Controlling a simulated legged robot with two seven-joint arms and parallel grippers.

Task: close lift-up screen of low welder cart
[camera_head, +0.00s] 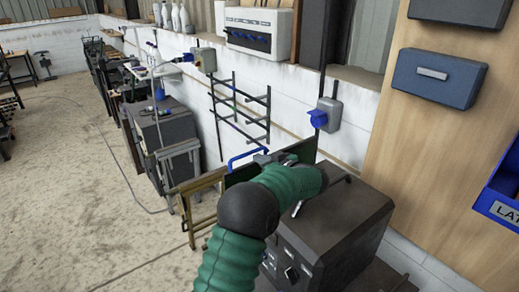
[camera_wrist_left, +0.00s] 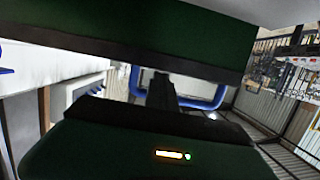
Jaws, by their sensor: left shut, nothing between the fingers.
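The welder cart (camera_head: 335,230) is a low dark grey box with knobs on its front, at the lower right of the head view. A dark green panel (camera_head: 303,149), apparently its screen, stands upright behind my left arm, which hides much of it. A blue loop handle (camera_head: 246,156) shows at its left end. My left gripper (camera_head: 265,158) is shut and empty close to this handle. In the left wrist view the dark fingers (camera_wrist_left: 163,90) lie in front of the blue loop (camera_wrist_left: 205,103); I cannot tell whether they touch. A dark green slab (camera_wrist_left: 130,40) crosses above them. My right gripper is not in view.
A brass-coloured frame (camera_head: 192,192) stands left of the arm. A wall rack (camera_head: 240,112), a blue socket (camera_head: 325,115) and a white panel box (camera_head: 260,32) are on the wall behind. A grey cabinet (camera_head: 165,135) stands farther back.

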